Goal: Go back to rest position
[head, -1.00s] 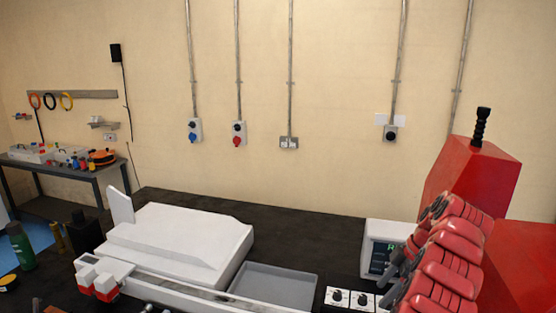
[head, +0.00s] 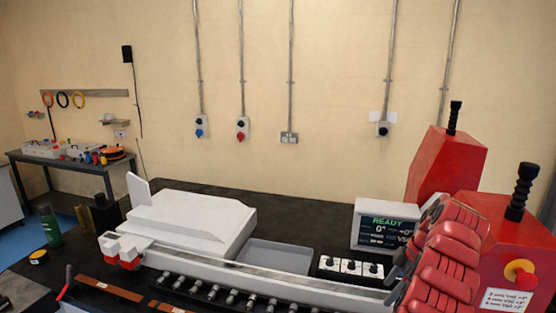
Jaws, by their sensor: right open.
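My left gripper is not in view.
A roller rail (head: 240,276) runs across the bench front, with a white machine body (head: 190,222) and grey tray (head: 276,256) behind it. Control knobs (head: 350,266) sit below the display. Copper-coloured bars (head: 110,288) lie at the front left.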

